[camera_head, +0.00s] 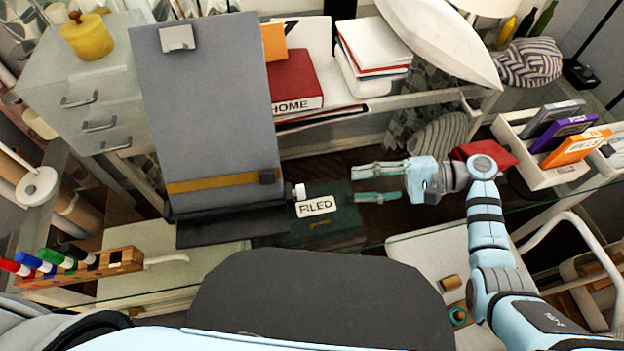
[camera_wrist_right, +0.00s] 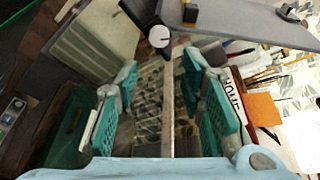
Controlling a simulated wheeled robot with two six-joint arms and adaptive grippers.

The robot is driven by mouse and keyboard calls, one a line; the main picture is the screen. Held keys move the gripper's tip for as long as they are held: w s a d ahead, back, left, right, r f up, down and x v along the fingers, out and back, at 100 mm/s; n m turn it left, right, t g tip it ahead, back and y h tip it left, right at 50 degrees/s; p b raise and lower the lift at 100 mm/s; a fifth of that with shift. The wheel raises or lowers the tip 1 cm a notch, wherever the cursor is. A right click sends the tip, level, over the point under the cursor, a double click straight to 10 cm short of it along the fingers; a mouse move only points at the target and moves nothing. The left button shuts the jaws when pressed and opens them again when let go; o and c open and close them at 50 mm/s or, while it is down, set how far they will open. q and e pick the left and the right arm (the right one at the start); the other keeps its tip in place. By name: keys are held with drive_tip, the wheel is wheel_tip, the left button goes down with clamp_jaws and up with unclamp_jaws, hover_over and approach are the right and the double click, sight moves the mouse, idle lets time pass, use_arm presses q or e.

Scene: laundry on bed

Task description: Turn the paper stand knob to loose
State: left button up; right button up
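The paper stand (camera_head: 205,110) is a tall grey board with a clip at its top, a yellow-brown bar low across it and a dark base. Its small white knob (camera_head: 299,191) sticks out at the base's right end. The knob also shows in the right wrist view (camera_wrist_right: 159,36), beyond the fingertips on a dark mount. My right gripper (camera_head: 357,184) is open and empty, right of the knob and apart from it, with its fingers pointing left. Its two teal-padded fingers show in the right wrist view (camera_wrist_right: 160,72). My left gripper is out of view.
A green box labelled FILED (camera_head: 315,207) lies beside the knob. A marker rack (camera_head: 85,266) is at lower left, a white rack of boxes (camera_head: 540,177) at right. A dark chair back (camera_head: 320,300) is in front.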

approach(299, 193)
drive_tip(key=shift+w+a+f, duration=0.2)
drive_tip(key=shift+a+f, duration=0.3)
drive_tip(key=shift+f, duration=0.15)
drive_tip(key=x, duration=0.5)
drive_tip(key=shift+w+a+f, duration=0.3)
drive_tip(key=shift+w+a, duration=0.05)
drive_tip(key=shift+s+a+b, duration=0.1)
drive_tip(key=shift+a+b, duration=0.2)
drive_tip(key=shift+a, duration=0.15)
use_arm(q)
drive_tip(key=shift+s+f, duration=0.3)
